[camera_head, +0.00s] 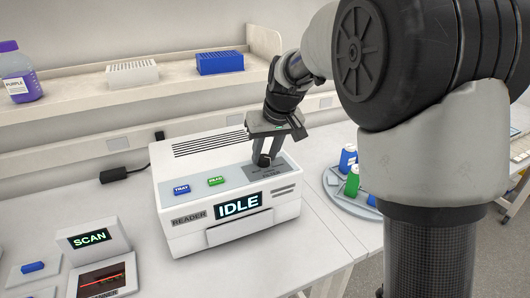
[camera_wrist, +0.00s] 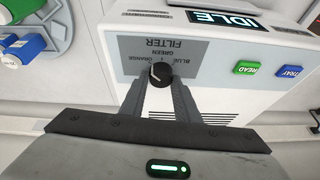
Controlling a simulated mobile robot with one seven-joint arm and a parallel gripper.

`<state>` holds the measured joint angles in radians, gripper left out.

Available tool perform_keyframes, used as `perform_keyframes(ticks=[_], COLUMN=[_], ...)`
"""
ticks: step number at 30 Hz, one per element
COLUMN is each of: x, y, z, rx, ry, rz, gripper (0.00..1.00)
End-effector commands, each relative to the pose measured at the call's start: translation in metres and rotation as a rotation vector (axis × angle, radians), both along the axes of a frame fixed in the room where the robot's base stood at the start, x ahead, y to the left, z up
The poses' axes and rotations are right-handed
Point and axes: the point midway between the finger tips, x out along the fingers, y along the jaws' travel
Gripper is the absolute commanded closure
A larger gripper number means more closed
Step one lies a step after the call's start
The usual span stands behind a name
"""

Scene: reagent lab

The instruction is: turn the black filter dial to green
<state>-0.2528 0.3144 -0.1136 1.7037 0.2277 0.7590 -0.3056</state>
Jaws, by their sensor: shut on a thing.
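The black filter dial (camera_wrist: 159,76) is on the grey FILTER panel (camera_wrist: 205,50) of the white reader (camera_head: 180,222). My gripper (camera_wrist: 159,84) is shut on the dial, one finger on each side of it. In the head view my gripper (camera_head: 266,150) points down at the dial (camera_head: 263,160) from above. In the wrist view the labels BLUE, GREEN and ORANGE appear upside down around the dial. A white pointer mark shows on the dial's upper left part; I cannot tell which label it points to exactly.
The reader's screen (camera_head: 239,203) shows IDLE. A blue TRAY button (camera_head: 181,189) and a green READ button (camera_head: 216,181) sit left of the panel. A round tray (camera_head: 345,205) with blue and green bottles stands to the right. A SCAN device (camera_head: 90,238) stands at the left.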

Motion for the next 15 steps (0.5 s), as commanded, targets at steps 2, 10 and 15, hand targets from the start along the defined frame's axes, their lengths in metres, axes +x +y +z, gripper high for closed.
perform_keyframes(ticks=[2, 10, 15], x=[-0.0005, -0.0013, -0.0014], y=[0.0011, 0.0029, 0.0039], z=[0.0016, 0.0027, 0.0023], rx=[0.0, -0.001, -0.001], ry=[0.0, 0.0, -0.002], rz=[-0.031, -0.226, -0.38], gripper=[0.94, 0.94, 0.94])
